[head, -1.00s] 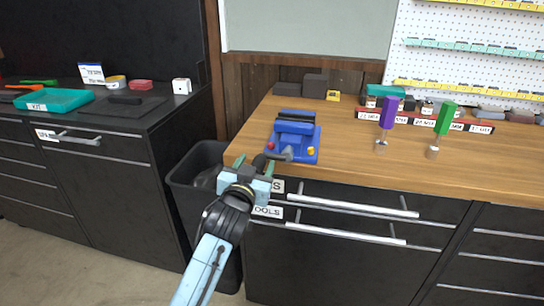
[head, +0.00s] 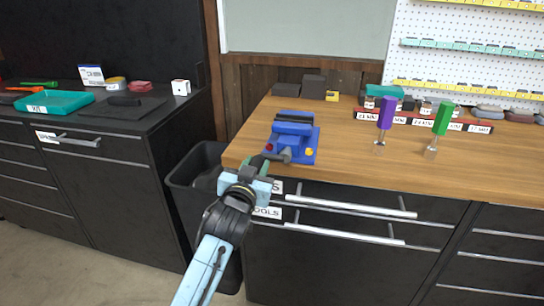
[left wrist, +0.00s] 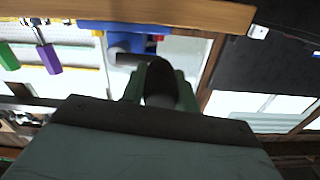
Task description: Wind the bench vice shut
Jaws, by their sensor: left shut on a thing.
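The blue bench vice (head: 303,145) sits at the left front corner of the wooden bench. Its grey screw and dark crank handle face the front edge. My left gripper (head: 262,164) is at the front of the vice, its green fingers shut on the dark handle grip. In the left wrist view the handle grip (left wrist: 161,82) stands between the two fingers, with the blue vice (left wrist: 126,42) beyond it. The gripper hides much of the handle in the head view. My right gripper is not in view.
The wooden bench top (head: 345,155) is clear just right of the vice. A purple-handled tool (head: 386,113) and a green-handled tool (head: 443,118) stand further right. A black bin (head: 190,175) is below left. Drawer handles (head: 350,206) stick out under the bench edge.

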